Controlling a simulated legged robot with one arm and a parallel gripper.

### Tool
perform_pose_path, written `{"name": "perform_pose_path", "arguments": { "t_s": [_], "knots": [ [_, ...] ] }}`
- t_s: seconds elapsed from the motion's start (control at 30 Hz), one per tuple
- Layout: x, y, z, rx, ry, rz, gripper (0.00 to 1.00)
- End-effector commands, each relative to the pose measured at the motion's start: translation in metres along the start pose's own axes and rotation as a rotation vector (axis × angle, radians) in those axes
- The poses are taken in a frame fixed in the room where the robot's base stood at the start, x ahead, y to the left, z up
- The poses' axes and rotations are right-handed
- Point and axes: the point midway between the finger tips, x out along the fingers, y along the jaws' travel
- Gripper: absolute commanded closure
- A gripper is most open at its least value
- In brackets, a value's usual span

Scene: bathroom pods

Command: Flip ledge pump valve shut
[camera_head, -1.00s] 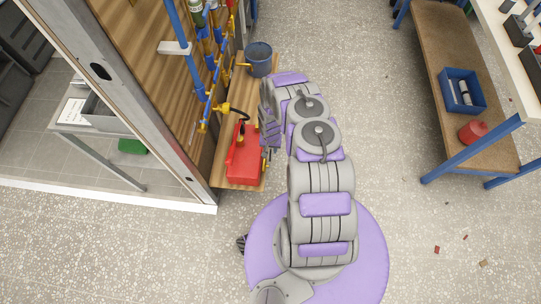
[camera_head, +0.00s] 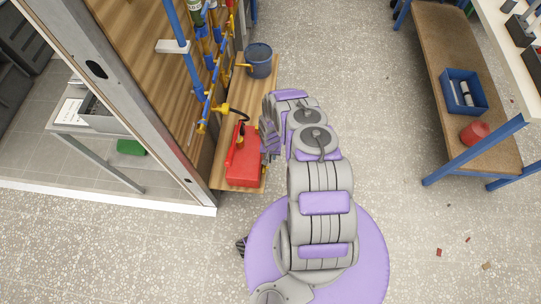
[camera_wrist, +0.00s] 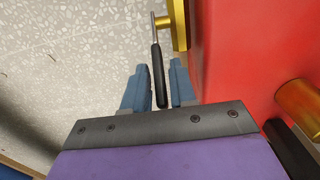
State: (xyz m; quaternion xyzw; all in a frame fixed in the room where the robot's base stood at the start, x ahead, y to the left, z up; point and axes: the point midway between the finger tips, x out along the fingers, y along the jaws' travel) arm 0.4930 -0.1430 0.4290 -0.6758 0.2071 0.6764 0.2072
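The red pump (camera_head: 243,172) sits on a wooden ledge (camera_head: 222,172) by the pod wall. In the wrist view its red side (camera_wrist: 245,50) fills the right. A valve lever with a dark grip (camera_wrist: 157,75) and a thin metal rod sticks out beside the brass valve body (camera_wrist: 176,30). My gripper (camera_wrist: 160,75) is open, with one blue-grey finger on each side of the lever grip. A narrow gap shows on the right; I cannot tell whether the left finger touches. In the head view, my gripper (camera_head: 266,142) is beside the pump's right edge, partly hidden by my arm.
A dark bucket (camera_head: 259,60) stands farther along the ledge. Blue pipes (camera_head: 200,85) run up the wall above it. A workbench (camera_head: 465,80) with a blue bin (camera_head: 462,92) is at right.

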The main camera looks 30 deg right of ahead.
Motion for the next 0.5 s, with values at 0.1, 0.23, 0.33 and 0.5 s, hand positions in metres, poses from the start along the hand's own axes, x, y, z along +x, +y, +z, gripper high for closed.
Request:
{"name": "perform_pose_path", "arguments": {
  "t_s": [0.1,0.23,0.33,0.5],
  "knots": [
    [0.0000,0.0000,0.0001,0.000,0.000,0.000,0.86],
    [0.0000,0.0001,0.0000,0.000,0.000,0.000,0.98],
    [0.0000,0.0001,0.0001,0.000,0.000,0.000,1.00],
    [0.0000,0.0002,0.0001,0.000,0.000,0.000,1.00]
  ]
}}
